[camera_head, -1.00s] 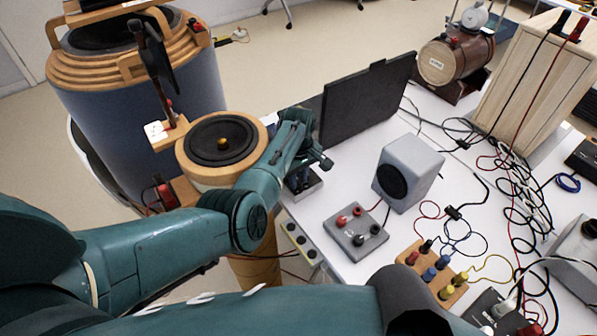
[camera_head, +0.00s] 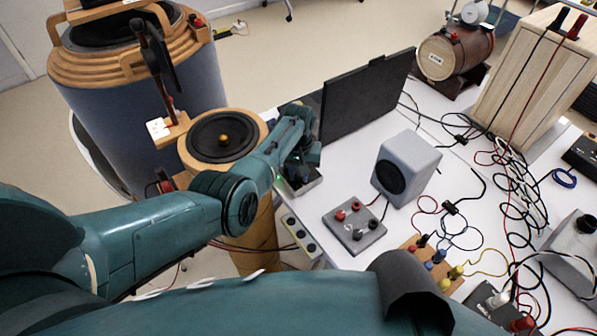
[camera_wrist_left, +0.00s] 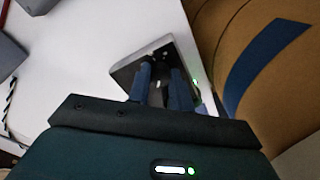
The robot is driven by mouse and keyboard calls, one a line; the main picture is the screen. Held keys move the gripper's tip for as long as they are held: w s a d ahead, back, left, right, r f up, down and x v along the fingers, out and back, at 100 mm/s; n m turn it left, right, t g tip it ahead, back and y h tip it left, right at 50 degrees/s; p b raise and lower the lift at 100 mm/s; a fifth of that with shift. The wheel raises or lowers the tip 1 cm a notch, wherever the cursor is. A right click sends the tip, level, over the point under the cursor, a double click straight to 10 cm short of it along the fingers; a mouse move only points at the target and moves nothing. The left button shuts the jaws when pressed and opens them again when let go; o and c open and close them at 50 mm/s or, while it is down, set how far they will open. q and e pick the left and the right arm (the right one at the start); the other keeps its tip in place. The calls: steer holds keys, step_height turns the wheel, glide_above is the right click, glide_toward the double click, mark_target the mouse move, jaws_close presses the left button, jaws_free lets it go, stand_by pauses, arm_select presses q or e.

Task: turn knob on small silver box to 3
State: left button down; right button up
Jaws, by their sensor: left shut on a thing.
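The small silver box (camera_head: 306,186) stands at the left edge of the white table, partly covered by my left arm. In the left wrist view the box (camera_wrist_left: 125,74) lies right under the fingers. My left gripper (camera_wrist_left: 163,82) reaches down onto the top of the box, its two dark blue fingers close together around something small. That is most likely the knob, which is hidden between the fingers, so its setting cannot be read. In the head view my left gripper (camera_head: 297,174) is mostly hidden by its own wrist. My right gripper is not in view.
A black panel (camera_head: 365,95) stands just behind the box. A grey speaker cube (camera_head: 408,168) and a flat grey terminal box (camera_head: 354,226) stand to the right. Cables tangle on the table's right. A round wooden-topped speaker (camera_head: 190,145) is close on the left.

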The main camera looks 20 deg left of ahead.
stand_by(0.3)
arm_select(q)
steer(key=c, duration=1.3)
jaws_free()
steer(key=shift+o, duration=0.2)
steer(key=shift+r, duration=0.15)
step_height(320, 180, up, 13)
